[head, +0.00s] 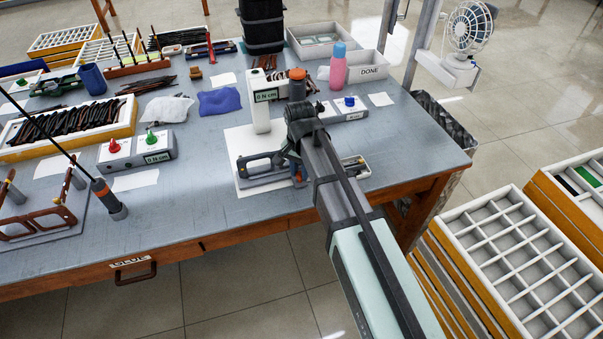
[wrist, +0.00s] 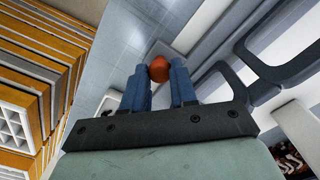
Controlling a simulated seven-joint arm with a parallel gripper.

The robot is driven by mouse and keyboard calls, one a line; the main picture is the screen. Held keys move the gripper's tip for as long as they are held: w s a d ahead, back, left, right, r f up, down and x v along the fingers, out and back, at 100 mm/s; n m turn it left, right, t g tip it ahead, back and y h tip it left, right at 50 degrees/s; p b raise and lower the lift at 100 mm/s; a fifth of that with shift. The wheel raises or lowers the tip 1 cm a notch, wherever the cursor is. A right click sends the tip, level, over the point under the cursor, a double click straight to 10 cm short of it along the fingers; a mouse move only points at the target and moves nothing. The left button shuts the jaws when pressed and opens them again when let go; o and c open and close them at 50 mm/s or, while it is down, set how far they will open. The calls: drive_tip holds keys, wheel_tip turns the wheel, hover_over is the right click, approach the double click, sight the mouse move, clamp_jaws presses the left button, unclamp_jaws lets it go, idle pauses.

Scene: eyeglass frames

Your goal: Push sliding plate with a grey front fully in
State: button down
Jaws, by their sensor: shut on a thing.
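In the head view, my arm hides most of the gripper over a white sheet (head: 238,140) near the table's front edge. A dark grey fixture (head: 262,167) lies just left of the arm; large grey bars (wrist: 262,62) show close right of the fingers in the wrist view. I cannot make out the sliding plate with a grey front clearly, nor how far in it is.
A white bottle (head: 259,100) stands behind the fixture. A pink bottle (head: 338,66) and a white DONE bin (head: 367,69) stand at the back right. Compartment trays (head: 515,265) stand right of the table. Bare tabletop (head: 205,190) lies left of the white sheet.

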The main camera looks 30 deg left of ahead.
drive_tip(key=w+a, duration=0.6)
drive_tip(key=shift+s+d, duration=0.1)
drive_tip(key=c, duration=0.9)
unclamp_jaws()
wheel_tip(320, 180, up, 14)
drive_tip(key=shift+f, duration=0.1)
